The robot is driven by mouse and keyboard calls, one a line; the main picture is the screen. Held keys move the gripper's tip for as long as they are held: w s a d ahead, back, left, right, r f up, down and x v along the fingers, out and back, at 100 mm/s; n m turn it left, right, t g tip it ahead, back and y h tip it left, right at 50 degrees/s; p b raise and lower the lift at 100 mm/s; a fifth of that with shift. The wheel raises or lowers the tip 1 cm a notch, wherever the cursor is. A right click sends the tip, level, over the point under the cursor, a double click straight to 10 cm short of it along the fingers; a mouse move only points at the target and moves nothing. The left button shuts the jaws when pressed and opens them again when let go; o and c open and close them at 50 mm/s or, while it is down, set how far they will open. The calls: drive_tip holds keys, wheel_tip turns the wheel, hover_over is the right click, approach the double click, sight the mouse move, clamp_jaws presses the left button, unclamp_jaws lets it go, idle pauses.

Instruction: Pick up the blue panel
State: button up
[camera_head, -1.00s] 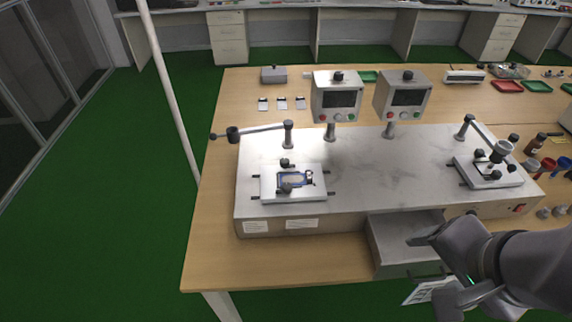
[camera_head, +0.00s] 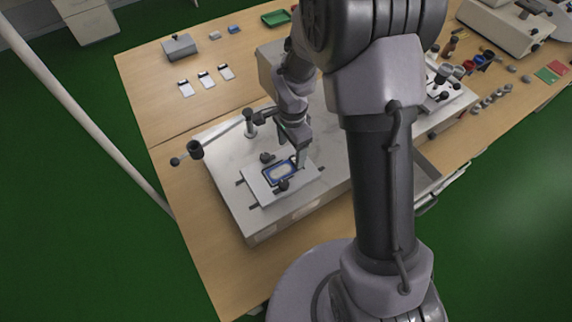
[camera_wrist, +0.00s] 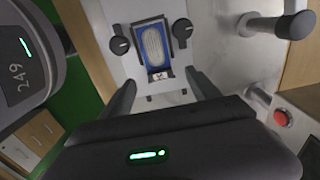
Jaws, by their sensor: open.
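The blue panel (camera_head: 268,176) is a small rectangle with a pale oval centre. It lies on a white fixture plate (camera_head: 258,186) on top of the metal test machine. In the wrist view the blue panel (camera_wrist: 141,54) sits at the top centre, between two black clamp knobs on the white plate. My gripper (camera_head: 300,160) is just right of the panel in the head view, pointing down. In the wrist view my gripper (camera_wrist: 160,90) has its fingers spread apart, with nothing between them; the panel lies beyond the fingertips.
Black knobs (camera_head: 283,185) stand beside the panel. A lever arm with a black weight (camera_head: 195,150) reaches over the machine's left side. A red button (camera_wrist: 281,118) shows in the wrist view. Several small cards (camera_head: 206,80) and a grey box (camera_head: 179,46) lie on the wooden table behind.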

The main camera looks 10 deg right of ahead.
sight(293, 162)
drive_tip(key=shift+s+d+f, duration=0.1)
drive_tip(key=shift+d+f, duration=0.05)
drive_tip(key=shift+f, duration=0.35)
drive_tip(key=f, duration=0.1)
drive_tip(key=f+b, duration=0.1)
drive_tip(key=f, duration=0.3)
drive_tip(key=shift+d, duration=0.25)
drive_tip(key=shift+r, duration=0.15)
drive_tip(key=c, duration=1.4)
